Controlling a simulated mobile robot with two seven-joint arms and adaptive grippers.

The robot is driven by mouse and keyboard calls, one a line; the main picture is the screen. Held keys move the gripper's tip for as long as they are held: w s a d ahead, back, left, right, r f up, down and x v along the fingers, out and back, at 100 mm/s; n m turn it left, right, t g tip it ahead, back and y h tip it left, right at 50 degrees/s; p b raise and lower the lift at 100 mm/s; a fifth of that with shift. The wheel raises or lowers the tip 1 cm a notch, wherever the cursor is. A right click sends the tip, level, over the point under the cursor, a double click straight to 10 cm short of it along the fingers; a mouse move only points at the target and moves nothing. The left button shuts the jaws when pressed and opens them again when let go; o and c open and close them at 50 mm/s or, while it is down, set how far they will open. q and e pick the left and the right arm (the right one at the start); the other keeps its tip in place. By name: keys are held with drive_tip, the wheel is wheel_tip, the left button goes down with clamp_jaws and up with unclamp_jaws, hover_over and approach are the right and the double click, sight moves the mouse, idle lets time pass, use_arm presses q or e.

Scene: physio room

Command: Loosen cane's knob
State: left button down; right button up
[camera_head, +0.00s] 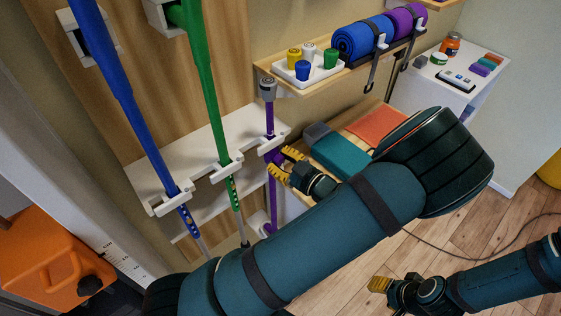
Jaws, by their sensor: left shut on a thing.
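The purple cane (270,120) stands upright in a white wall holder, with a grey top (267,88). My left gripper (284,163) has its yellow fingers around a purple knob (273,157) on the side of this cane, just below the holder's clip, and is shut on it. The fingers partly hide the knob. My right gripper (380,285) is low over the floor at the lower right, away from the canes. Its yellow fingertips look close together, but its opening is unclear.
A blue cane (125,95) and a green cane (207,85) stand in the white rack (205,150) to the left. A shelf (300,88) above holds a tray of coloured pots and rolled mats (352,40).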

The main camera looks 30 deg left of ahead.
use_arm(q)
drive_tip(key=shift+f, duration=0.1)
idle(0.4)
drive_tip(key=c, duration=0.6)
unclamp_jaws()
drive_tip(key=v, duration=1.2)
